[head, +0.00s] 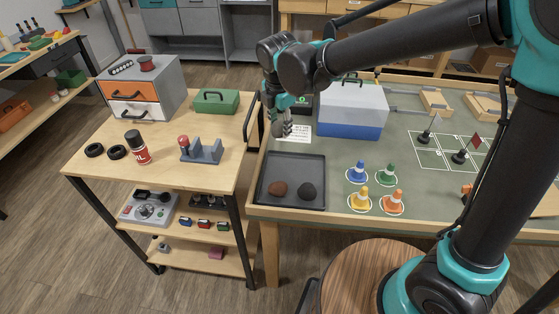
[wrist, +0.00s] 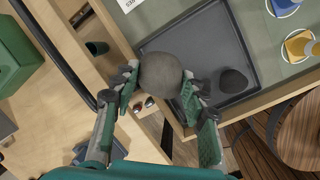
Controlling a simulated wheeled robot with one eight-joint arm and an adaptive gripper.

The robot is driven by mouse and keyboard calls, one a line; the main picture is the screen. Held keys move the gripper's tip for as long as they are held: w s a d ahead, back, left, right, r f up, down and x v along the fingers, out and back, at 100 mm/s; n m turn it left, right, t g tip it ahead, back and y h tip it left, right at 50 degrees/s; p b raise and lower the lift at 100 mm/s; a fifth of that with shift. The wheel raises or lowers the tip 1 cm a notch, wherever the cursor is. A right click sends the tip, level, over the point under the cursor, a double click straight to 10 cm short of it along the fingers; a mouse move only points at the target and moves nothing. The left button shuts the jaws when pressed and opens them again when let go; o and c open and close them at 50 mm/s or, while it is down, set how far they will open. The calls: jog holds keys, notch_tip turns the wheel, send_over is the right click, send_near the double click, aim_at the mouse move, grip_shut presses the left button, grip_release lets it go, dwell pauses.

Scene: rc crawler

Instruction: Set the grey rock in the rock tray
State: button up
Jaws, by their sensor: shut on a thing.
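My gripper (head: 282,121) is shut on the grey rock (wrist: 160,73), which sits between its two fingertips in the wrist view. In the head view the grey rock (head: 283,130) shows at the lower end of the gripper, above the far side of the rock tray. The dark rock tray (head: 296,165) lies at the near left corner of the green-topped table; its bare floor also shows in the wrist view (wrist: 205,35). A brown rock (head: 278,190) and a black rock (head: 307,191) lie in its near half. In the wrist view the brown rock is hidden.
A blue-and-white box (head: 352,110) stands behind the tray to the right. Small cones, such as the blue one (head: 358,171), stand right of the tray. A wooden cart (head: 213,178) with a raised black handle stands left. The tray's far half is clear.

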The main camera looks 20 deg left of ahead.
aim_at(279, 134)
jog(key=s+x, duration=0.1)
jog(key=x, duration=0.8)
jog(key=s+d+x, duration=0.1)
jog(key=x, duration=0.3)
jog(key=shift+s+f, duration=0.2)
jog(key=shift+f, duration=0.35)
jog(key=shift+f, duration=0.1)
jog(key=o, duration=1.3)
jog(key=v, duration=1.2)
